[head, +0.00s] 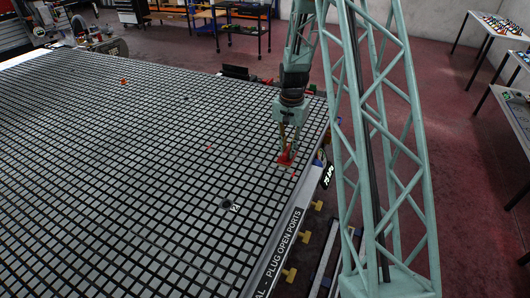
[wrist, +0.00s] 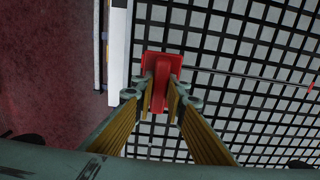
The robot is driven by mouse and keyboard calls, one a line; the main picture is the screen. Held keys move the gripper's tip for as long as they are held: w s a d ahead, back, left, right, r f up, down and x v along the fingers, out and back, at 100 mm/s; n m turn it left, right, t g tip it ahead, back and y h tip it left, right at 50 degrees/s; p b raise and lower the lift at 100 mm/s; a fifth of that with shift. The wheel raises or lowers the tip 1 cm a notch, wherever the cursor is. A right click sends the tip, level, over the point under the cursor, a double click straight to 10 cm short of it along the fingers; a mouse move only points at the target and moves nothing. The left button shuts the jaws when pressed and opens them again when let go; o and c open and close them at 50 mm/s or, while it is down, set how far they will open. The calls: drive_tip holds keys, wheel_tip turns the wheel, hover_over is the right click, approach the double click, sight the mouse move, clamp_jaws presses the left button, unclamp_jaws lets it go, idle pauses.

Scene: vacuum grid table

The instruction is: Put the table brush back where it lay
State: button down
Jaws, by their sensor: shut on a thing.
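The red table brush (head: 284,160) is at my gripper's fingertips, near the right edge of the grid table (head: 232,255). My gripper (head: 289,150) points down and is shut on it. In the wrist view, the red brush (wrist: 161,62) shows between the two yellow-padded fingers (wrist: 163,92), close to the table's pale edge strip. The fingers cover part of the brush. I cannot tell whether its underside touches the grid.
A round dark port (head: 227,204) lies toward the table's front. A small orange-red piece (head: 123,82) lies farther back. In the wrist view, a thin dark line runs right toward a red-orange piece (wrist: 310,87). Most of the grid is clear.

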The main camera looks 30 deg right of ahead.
drive_tip(key=w, duration=0.5)
drive_tip(key=w+a+f, duration=0.1)
drive_tip(key=w, duration=0.4)
drive_tip(key=w+a+p, duration=0.1)
drive_tip(key=w, duration=0.4)
drive_tip(key=shift+f, duration=0.15)
drive_tip(key=shift+w+a, duration=0.1)
drive_tip(key=shift+w, duration=0.05)
drive_tip(key=shift+w, duration=0.2)
drive_tip(key=shift+w+f, duration=0.1)
drive_tip(key=shift+f, duration=1.7)
drive_tip(key=shift+f, duration=0.2)
drive_tip(key=c, duration=2.6)
unclamp_jaws()
drive_tip(key=shift+r, duration=0.15)
